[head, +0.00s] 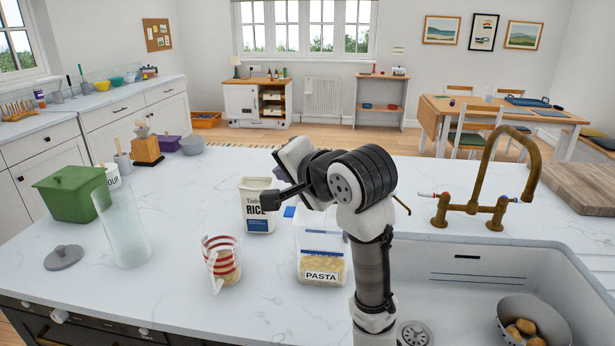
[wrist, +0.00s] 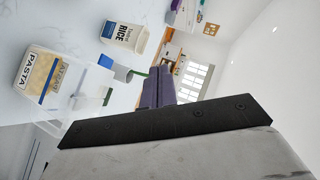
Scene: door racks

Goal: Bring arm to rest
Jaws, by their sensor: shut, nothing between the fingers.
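My arm rises in front of the sink in the head view and is bent at the top, above the counter (head: 180,285). My gripper (head: 281,174) is partly hidden behind my own wrist links there, close to the rice container as seen. In the wrist view, which is turned sideways, the fingers of my gripper (wrist: 163,75) are together with nothing held between them. The gripper is in the air and apart from the containers.
A clear pasta container (head: 321,256) stands left of my arm, with a rice container (head: 257,213) behind it. A striped measuring cup (head: 222,262) and tall glass jar (head: 121,228) stand further left. The sink (head: 465,285) and brass tap (head: 490,175) are right.

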